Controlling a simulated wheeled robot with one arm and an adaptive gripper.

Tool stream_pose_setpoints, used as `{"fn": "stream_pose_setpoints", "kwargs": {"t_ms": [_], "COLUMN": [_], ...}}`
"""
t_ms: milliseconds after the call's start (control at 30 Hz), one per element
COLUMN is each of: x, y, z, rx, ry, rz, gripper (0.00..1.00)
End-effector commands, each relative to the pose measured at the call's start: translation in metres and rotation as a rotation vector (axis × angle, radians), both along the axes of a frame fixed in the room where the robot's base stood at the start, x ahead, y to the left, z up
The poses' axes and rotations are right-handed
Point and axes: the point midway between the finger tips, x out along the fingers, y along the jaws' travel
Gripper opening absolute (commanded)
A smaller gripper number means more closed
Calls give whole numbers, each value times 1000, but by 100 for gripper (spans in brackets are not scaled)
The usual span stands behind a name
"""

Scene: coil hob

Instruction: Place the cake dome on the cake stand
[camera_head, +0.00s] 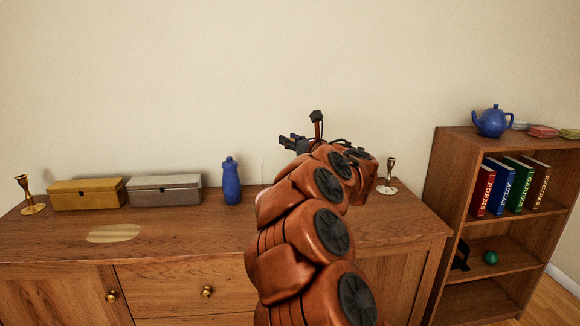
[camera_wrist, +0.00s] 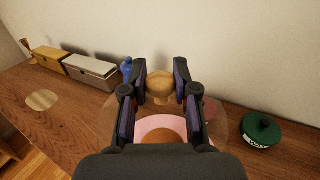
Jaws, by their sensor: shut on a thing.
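My gripper (camera_wrist: 160,75) is shut on the round wooden knob (camera_wrist: 159,90) of the clear cake dome (camera_head: 272,166). The dome's glass is nearly invisible, with only a faint outline left of my arm in the head view. A pink ring-shaped thing with a brown middle, seemingly the cake stand (camera_wrist: 153,123), shows below the knob through the glass in the wrist view. My gripper hides part of it. I cannot tell whether the dome touches it. In the head view my gripper (camera_head: 291,140) is over the sideboard, and my arm hides the stand.
On the sideboard (camera_head: 180,235) are a yellow box (camera_head: 87,195), a grey box (camera_head: 165,191), a blue bottle (camera_head: 231,182), an oval wooden board (camera_head: 114,233) and candlesticks (camera_head: 30,196) (camera_head: 388,176). A bookshelf (camera_head: 500,230) is at right.

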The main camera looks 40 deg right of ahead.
Motion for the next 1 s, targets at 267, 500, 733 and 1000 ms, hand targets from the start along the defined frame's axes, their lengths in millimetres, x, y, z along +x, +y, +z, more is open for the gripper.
{"fn": "stream_pose_setpoints", "kwargs": {"t_ms": [267, 500, 733, 1000], "x": [2, 2, 1, 2], "y": [2, 2, 2, 2], "z": [-23, -52, -53, -57], "rx": [2, 4, -1, 0], "ry": [-2, -3, -3, -2], "rz": [6, 5, 4, 5], "gripper": [0, 0, 0, 30]}}
